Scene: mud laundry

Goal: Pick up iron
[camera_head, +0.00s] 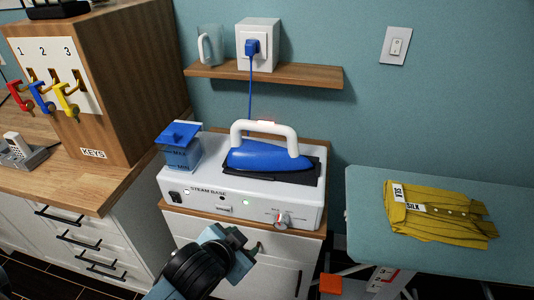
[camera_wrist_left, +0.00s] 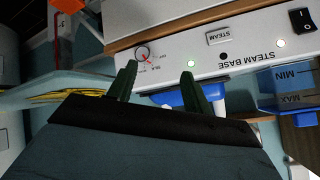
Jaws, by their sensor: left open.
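The iron (camera_head: 262,156) has a blue body and a white loop handle. It sits on a dark pad on top of the white steam base (camera_head: 190,191), handle upward. My left gripper (camera_head: 255,252) is in front of the base and below its front panel, apart from the iron. In the left wrist view, which is upside down, its two dark fingers (camera_wrist_left: 158,82) are spread with nothing between them. Part of the blue iron (camera_wrist_left: 172,99) shows behind the fingers, largely hidden. My right gripper is not in view.
A blue water tank (camera_head: 182,150) stands at the base's left end. A wall shelf (camera_head: 290,73) with a mug and socket is above the iron; a blue cord hangs from it. A wooden key box (camera_head: 130,90) is left, an ironing board (camera_head: 365,215) with yellow shirt right.

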